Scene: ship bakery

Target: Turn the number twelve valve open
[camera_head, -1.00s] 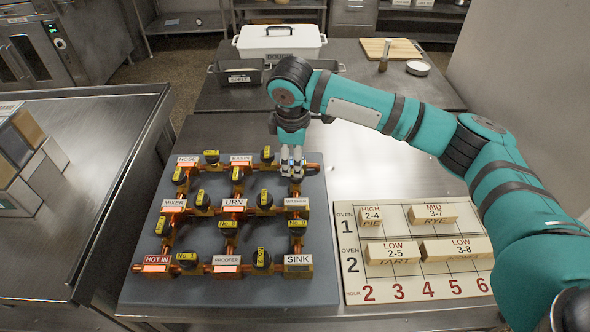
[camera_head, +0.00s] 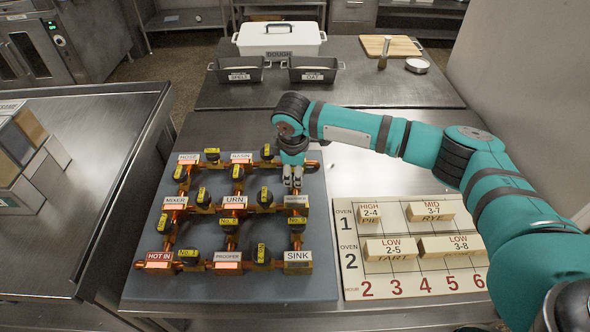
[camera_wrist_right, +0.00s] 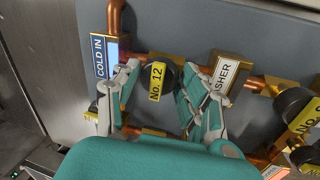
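The number twelve valve (camera_wrist_right: 159,80) shows in the right wrist view as a dark round knob with a yellow "No. 12" label standing upright in the picture. It sits on copper piping between the COLD IN plate (camera_wrist_right: 103,56) and the WASHER block (camera_wrist_right: 222,77). My right gripper (camera_wrist_right: 163,112) is open, with one finger on each side of the knob and a visible gap at each side. In the head view my right gripper (camera_head: 293,184) points down at the right side of the pipe board (camera_head: 325,235) and hides the valve. My left gripper is not in view.
Other dark knobs with yellow labels, such as No. 9 (camera_head: 297,222), stand close by on the pipes. The WASHER plate (camera_head: 297,200) is just below my gripper. An oven schedule board (camera_head: 350,295) with blocks lies to the right. Bins stand on the far table.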

